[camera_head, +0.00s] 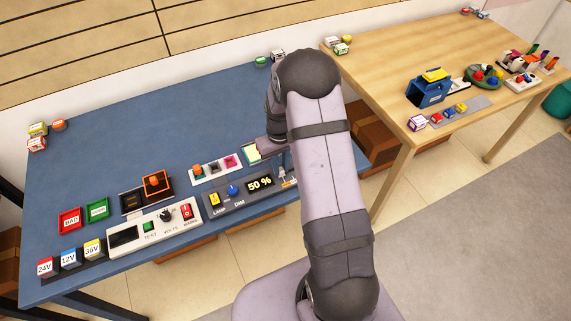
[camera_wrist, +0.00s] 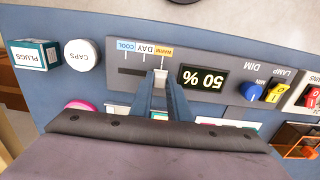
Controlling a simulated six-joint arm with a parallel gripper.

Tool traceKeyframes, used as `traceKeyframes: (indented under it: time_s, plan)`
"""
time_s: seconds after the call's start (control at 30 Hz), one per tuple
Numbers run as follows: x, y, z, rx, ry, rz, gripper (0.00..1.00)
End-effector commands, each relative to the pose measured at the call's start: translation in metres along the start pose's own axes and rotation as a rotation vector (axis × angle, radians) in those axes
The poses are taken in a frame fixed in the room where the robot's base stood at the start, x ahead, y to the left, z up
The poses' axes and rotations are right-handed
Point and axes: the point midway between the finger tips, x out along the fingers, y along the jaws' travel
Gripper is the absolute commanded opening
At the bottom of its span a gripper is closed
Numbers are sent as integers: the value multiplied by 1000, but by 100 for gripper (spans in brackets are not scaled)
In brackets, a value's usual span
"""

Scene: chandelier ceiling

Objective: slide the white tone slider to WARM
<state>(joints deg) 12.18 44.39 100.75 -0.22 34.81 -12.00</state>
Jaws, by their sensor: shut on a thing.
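The lamp panel (camera_head: 215,208) is dark grey and lies on the blue table; it also shows upside down in the wrist view (camera_wrist: 230,60). Its tone slot (camera_wrist: 130,71) runs below the blue COOL label (camera_wrist: 126,45), the DAY label (camera_wrist: 147,49) and the orange WARM label (camera_wrist: 163,51). The white tone slider (camera_wrist: 160,75) stands at the WARM end of the slot, roughly under that label. My gripper (camera_wrist: 160,85) is shut on the slider, one finger on each side. In the head view my arm hides most of the slider area.
A 50 % display (camera_wrist: 205,78), a blue DIM knob (camera_wrist: 251,91) and a yellow LAMP switch (camera_wrist: 276,92) are beside the slider. A white CAPS jar (camera_wrist: 82,55) and a PLUGS box (camera_wrist: 36,55) stand near the slot's COOL end. A white TEST panel (camera_head: 150,228) lies to the left.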

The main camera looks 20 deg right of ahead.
Motion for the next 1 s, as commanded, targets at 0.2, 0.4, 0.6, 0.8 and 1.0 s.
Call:
traceKeyframes:
  time_s: [0.2, 0.4, 0.6, 0.8, 1.0]
  plan:
    - [0, -4, 0, 0, -1, -5, 34]
    - [0, -2, 0, 0, -1, -3, 34]
    - [-3, -2, -1, 0, 2, -2, 34]
    - [-21, -2, -1, 0, 4, -2, 34]
    - [-47, -2, -1, 0, 4, -2, 34]
